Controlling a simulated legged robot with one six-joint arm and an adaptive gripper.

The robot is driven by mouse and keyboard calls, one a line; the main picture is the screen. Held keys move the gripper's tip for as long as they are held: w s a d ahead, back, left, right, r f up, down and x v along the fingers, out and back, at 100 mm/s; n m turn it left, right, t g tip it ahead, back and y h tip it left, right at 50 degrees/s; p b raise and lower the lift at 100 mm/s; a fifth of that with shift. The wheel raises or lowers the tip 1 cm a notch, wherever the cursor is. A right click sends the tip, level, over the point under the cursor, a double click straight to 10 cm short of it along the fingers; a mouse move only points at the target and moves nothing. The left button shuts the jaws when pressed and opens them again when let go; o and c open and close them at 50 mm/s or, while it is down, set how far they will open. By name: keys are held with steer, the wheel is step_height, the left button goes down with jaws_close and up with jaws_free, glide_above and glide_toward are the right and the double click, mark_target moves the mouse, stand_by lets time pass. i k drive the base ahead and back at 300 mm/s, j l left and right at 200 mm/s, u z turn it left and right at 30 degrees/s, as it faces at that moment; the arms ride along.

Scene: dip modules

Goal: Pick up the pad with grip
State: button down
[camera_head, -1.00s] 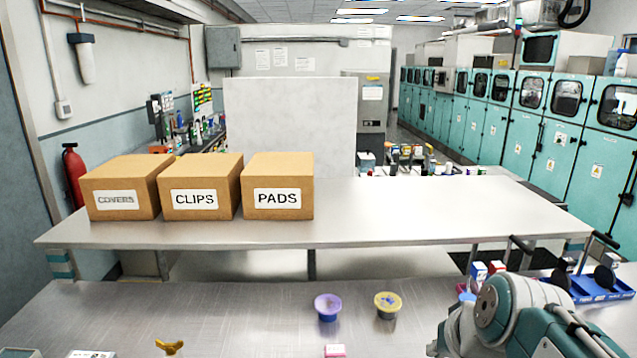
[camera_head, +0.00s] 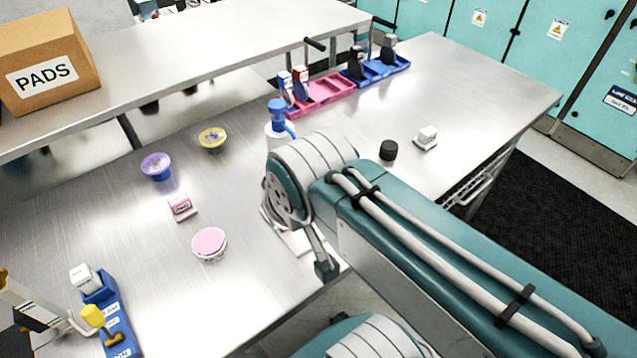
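I cannot tell which thing is the pad with grip. A pink round thing (camera_head: 209,244) with a pale side and a small pink block (camera_head: 182,207) with a dark label lie on the metal bench left of my arm. A small white block (camera_head: 426,138) on a flat base and a black round piece (camera_head: 388,150) stand to the right beyond my arm. My arm reaches in from the lower right, and its joint hides part of the bench. A dark finger-like part shows below that joint, but my gripper's opening is not clear. I see nothing held.
A purple cup (camera_head: 156,166) and a yellow cup (camera_head: 212,139) stand farther back. A pink tray (camera_head: 327,92) and a blue tray (camera_head: 388,68) hold upright pieces. Another blue holder (camera_head: 117,322) is at lower left. A PADS box (camera_head: 45,66) sits on the rear table.

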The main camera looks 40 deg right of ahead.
mark_target(426, 141)
steer(key=z, duration=1.85)
